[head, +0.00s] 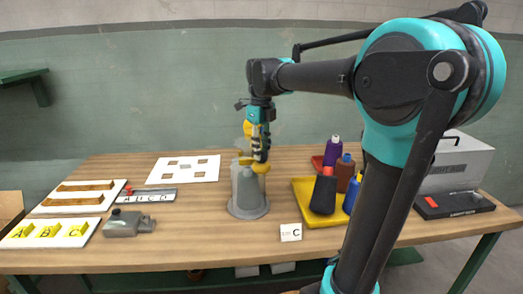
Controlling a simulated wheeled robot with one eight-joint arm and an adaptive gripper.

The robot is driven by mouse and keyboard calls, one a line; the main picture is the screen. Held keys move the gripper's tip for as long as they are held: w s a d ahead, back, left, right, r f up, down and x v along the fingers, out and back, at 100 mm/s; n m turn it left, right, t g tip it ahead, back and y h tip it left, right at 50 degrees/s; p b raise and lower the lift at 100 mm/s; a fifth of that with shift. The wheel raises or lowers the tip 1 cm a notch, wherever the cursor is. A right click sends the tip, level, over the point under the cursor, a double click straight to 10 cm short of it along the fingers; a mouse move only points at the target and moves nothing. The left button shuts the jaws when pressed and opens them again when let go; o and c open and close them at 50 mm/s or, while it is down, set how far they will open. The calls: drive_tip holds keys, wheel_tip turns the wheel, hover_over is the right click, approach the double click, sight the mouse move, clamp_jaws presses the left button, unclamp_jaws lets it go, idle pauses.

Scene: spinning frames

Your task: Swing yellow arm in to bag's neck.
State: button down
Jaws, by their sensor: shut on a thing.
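A grey stand with a wide round base (248,209) is at the middle of the table. A grey, bag-like body (247,185) rises from it and narrows toward the top. The yellow arm (261,168) is at the height of the body's top, at its right side. My gripper (261,158) points down there and is shut on the yellow arm. More yellow shows at the left of my gripper. The fingers hide part of the neck, so I cannot tell whether the yellow arm touches it.
A yellow tray (305,188) with several bottles stands to the right, with a card marked C (291,232) in front. A grey box device (455,165) is at far right. White boards (50,233) and a grey metal part (128,224) lie left. The front middle of the table is clear.

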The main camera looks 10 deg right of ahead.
drive_tip(key=c, duration=1.3)
unclamp_jaws()
drive_tip(key=shift+a, duration=0.35)
drive_tip(key=shift+o, duration=0.2)
drive_tip(key=shift+d+r, duration=0.1)
drive_tip(key=shift+r, duration=0.05)
wheel_tip(320, 180, up, 12)
